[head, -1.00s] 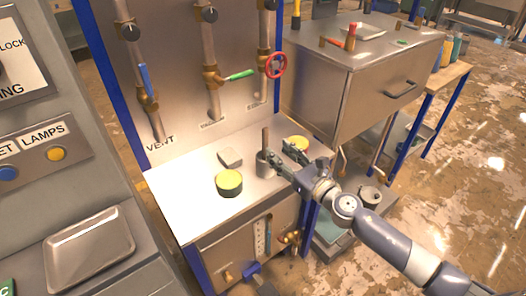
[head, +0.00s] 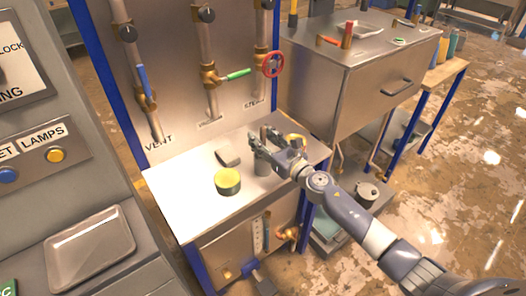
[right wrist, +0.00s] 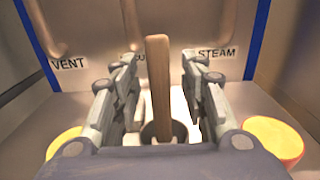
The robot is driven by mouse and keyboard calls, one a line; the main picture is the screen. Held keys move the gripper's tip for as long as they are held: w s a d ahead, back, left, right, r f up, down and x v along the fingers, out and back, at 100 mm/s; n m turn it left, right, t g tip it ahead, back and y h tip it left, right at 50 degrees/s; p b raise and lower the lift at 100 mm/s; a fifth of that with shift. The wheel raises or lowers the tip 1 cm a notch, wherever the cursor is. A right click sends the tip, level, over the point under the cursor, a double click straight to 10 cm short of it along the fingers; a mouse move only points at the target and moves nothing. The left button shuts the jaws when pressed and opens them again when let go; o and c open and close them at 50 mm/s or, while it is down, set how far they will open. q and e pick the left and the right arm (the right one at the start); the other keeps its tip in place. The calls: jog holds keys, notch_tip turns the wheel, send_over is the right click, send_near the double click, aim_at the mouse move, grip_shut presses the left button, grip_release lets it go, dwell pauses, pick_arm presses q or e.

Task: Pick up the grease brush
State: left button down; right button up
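The grease brush shows in the right wrist view as an upright wooden handle (right wrist: 158,85); its lower end is hidden in a dark round cup (right wrist: 176,131). In the head view the grey cup (head: 262,166) stands on the metal bench, and my gripper covers the handle. My right gripper (head: 259,138) is at the handle, above the cup. In the right wrist view its two fingers (right wrist: 162,80) are open, one on each side of the handle, with gaps visible on both sides. My left gripper is not in view.
A yellow-topped tin (head: 228,182) stands left of the cup, with a small grey block (head: 228,159) behind it. Another yellow-topped tin (right wrist: 275,138) is to the right. The panel behind carries pipes, a green lever (head: 238,74) and a red handwheel (head: 273,64). The bench's front left is clear.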

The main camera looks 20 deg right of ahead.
grip_shut()
jog(key=shift+r, duration=0.1)
